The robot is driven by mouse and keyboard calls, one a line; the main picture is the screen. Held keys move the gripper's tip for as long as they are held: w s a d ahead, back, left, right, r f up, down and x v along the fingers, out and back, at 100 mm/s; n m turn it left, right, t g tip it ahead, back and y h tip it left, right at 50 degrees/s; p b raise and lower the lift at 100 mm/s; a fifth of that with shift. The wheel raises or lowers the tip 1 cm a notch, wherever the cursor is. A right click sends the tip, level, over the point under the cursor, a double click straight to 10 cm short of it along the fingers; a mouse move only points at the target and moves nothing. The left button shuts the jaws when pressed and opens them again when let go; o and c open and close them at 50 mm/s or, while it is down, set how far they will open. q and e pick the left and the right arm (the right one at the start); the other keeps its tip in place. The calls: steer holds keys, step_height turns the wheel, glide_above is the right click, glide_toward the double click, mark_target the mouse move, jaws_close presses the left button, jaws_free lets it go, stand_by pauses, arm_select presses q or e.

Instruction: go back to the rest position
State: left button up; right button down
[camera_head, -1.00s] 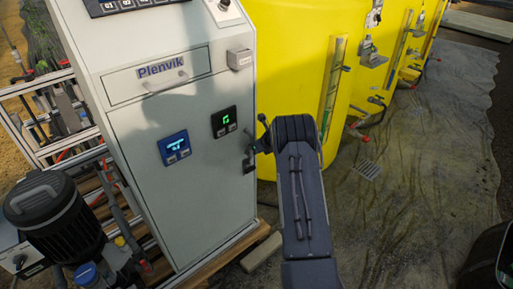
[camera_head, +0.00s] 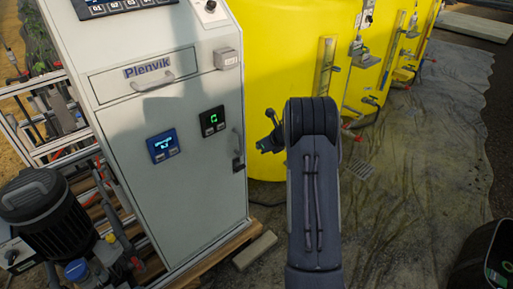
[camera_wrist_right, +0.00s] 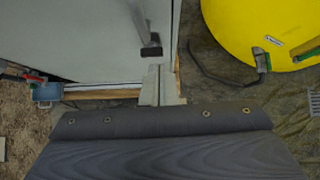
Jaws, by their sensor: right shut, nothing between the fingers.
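My right arm (camera_head: 313,190) reaches forward in the middle of the head view. My right gripper (camera_head: 268,143) shows small and dark left of the arm's end, in front of the yellow tank and apart from the cabinet. In the right wrist view its fingers (camera_wrist_right: 161,88) are together and empty. The grey cabinet (camera_head: 190,190) labelled Plenvik stands to the left, with its door handle (camera_head: 237,152) near the right edge. The handle also shows in the wrist view (camera_wrist_right: 150,43), ahead of the fingers. My left gripper is not in view.
Yellow tanks (camera_head: 275,60) with valves stand behind the arm. A black pump motor (camera_head: 45,210) and pipework are at lower left. A pale block (camera_head: 255,250) lies by the cabinet's wooden base. The ground sheet (camera_head: 420,180) to the right is mostly open.

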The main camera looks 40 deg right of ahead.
steer(key=shift+s+r, duration=0.25)
step_height(320, 180, up, 15)
steer(key=s+m+t+h+p, duration=0.1)
steer(key=m+t+h+p, duration=0.2)
steer(key=m, duration=0.8)
steer(key=s+a+r+m+h+p, duration=0.2)
steer(key=s+a+r+m, duration=0.3)
steer(key=s+r+m, duration=0.45)
steer(key=s+a+f+m+g+y+p, duration=0.2)
steer(key=s+a+m, duration=0.7)
steer(key=a, duration=0.5)
steer(key=s+a+f+m+g+y+p, duration=0.1)
steer(key=s+a+m+g+y, duration=0.3)
steer(key=s+a+m, duration=0.5)
steer(key=s+a+y+p, duration=0.1)
steer(key=s+a+y, duration=0.1)
steer(key=s+a, duration=0.2)
steer(key=shift+s+a+f, duration=0.3)
steer(key=shift+a+f, duration=0.05)
steer(key=shift+a, duration=0.2)
